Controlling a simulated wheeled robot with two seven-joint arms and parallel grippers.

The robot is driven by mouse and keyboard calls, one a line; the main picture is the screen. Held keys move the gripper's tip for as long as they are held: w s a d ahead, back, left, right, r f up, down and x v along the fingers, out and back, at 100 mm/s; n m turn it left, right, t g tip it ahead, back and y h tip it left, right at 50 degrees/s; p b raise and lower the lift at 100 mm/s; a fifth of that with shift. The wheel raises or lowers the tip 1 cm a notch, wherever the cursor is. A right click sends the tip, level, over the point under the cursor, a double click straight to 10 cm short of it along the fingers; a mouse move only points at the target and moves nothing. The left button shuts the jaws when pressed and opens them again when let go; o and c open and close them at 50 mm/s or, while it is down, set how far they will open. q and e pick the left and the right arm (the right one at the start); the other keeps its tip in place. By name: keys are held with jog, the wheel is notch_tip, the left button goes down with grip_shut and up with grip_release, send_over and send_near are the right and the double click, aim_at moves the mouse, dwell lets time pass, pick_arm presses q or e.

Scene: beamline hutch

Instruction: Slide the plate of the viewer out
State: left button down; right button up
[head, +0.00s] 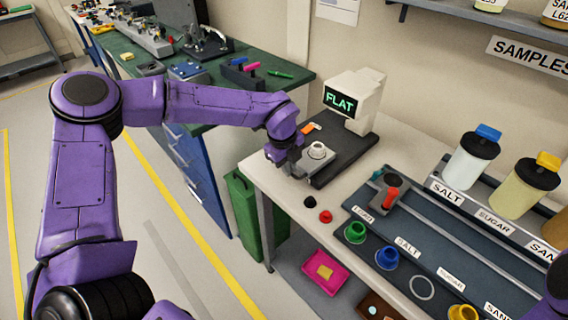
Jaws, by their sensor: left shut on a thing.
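The viewer (352,100) is a white device with a dark screen reading FLAT in green. It stands on a dark base on the white bench. Its grey plate (318,163) lies at the front left of the base, with a small white round cup (317,150) on it. My left gripper (292,168) is shut on the near left edge of the plate; its fingertips are partly hidden by the wrist. Only a purple piece of my right arm shows at the lower right edge; its gripper is out of view.
An orange item (311,128) lies on the viewer's base. Black and red caps (326,216) lie in front. A dark rack (410,262) with coloured cups and labels, and jars (470,158), fill the right. A green bin (243,205) stands below left.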

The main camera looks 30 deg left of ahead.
pick_arm(q)
jog(key=shift+s+f, duration=0.15)
jog(key=c, duration=1.4)
grip_release()
jog(key=shift+c, duration=0.2)
jog(key=shift+o, duration=1.2)
jog(key=shift+s, duration=0.1)
jog(key=shift+r, duration=0.5)
notch_tip(320, 180, up, 10)
jog(key=s+b, duration=0.1)
jog(key=b, duration=0.1)
jog(key=shift+s+a+f, duration=0.2)
jog(key=shift+s+a, duration=0.15)
